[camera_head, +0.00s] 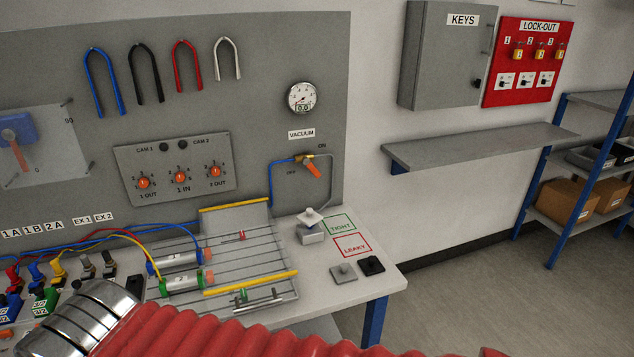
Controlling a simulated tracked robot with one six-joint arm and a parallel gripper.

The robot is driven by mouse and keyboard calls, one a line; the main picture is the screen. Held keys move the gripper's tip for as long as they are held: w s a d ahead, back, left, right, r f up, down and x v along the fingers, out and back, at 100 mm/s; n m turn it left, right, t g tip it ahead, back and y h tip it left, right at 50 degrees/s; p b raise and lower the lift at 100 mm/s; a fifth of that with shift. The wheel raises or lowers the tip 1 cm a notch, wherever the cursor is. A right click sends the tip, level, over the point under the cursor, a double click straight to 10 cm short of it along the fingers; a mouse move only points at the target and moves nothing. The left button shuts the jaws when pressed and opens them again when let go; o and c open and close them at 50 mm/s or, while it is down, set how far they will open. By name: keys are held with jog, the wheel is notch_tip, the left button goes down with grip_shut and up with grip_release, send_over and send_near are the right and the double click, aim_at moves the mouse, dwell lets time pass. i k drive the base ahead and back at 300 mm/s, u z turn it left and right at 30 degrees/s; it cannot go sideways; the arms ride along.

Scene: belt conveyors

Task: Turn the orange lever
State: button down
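The orange lever (313,170) sits on a small brass valve on the grey panel, under the VACUUM label (301,134). It slants down and to the right from the valve body. An OFF mark is to its lower left and an ON mark to its upper right. A blue hose (272,182) runs to the valve from the left, and a grey line leaves it on the right. The round gauge (302,97) above shows what looks like 0.0. My gripper is not in view; my red ribbed arm covers the bottom edge, well below the lever.
A blue switch box with a red-orange handle (18,155) is at far left. Three orange knobs (180,177) sit on a panel box. The bench below holds a slatted rack (235,255), cylinders, hoses and a small grey block (310,235). The space before the lever looks clear.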

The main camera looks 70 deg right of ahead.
aim_at(306, 160)
jog(key=z, duration=0.9)
jog(key=k, duration=0.6)
jog(key=u, duration=0.05)
jog(key=i, duration=0.5)
jog(key=u, duration=0.1)
